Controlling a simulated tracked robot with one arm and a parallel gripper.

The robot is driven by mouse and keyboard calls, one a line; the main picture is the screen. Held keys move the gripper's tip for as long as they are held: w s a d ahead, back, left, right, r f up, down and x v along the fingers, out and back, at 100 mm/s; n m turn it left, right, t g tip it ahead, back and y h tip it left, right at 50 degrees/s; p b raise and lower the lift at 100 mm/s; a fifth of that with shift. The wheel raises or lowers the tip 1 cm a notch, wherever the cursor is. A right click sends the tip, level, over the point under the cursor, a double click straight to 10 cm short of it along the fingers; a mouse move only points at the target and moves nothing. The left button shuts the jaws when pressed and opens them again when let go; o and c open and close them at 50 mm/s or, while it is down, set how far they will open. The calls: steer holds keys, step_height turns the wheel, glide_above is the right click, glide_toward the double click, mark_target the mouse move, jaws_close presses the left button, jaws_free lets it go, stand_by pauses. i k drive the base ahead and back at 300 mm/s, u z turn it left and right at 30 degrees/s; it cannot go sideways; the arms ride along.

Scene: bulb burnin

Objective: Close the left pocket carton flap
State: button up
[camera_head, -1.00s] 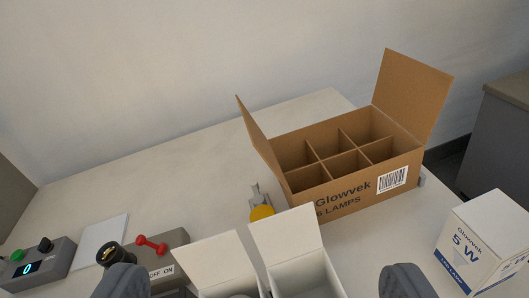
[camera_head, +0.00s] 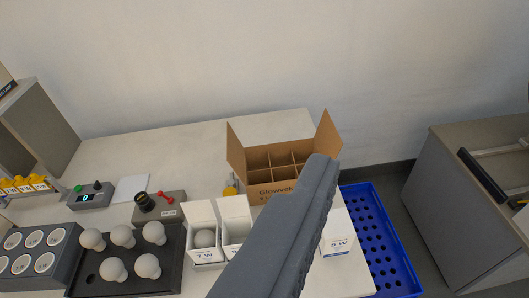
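Two small white cartons stand side by side near the table's middle. The left carton (camera_head: 207,256), marked 7 W, holds a white bulb (camera_head: 204,238), and its flap (camera_head: 201,212) stands up at the back, open. The right carton's flap (camera_head: 234,207) also stands up, and its front is partly hidden by my gripper. My gripper (camera_head: 318,165) is a large dark grey shape slanting from the bottom middle up to the right, in front of the brown box. It is to the right of the left carton and apart from its flap. The view does not show whether its fingers are apart.
An open brown divided box (camera_head: 271,160) stands behind. A closed 5 W carton (camera_head: 337,247) and a blue perforated crate (camera_head: 380,215) are at right. A black bulb tray (camera_head: 170,272), a switch box (camera_head: 172,211) and a display unit (camera_head: 90,201) are at left.

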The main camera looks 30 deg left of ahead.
mark_target(200, 210)
steer(key=u, duration=1)
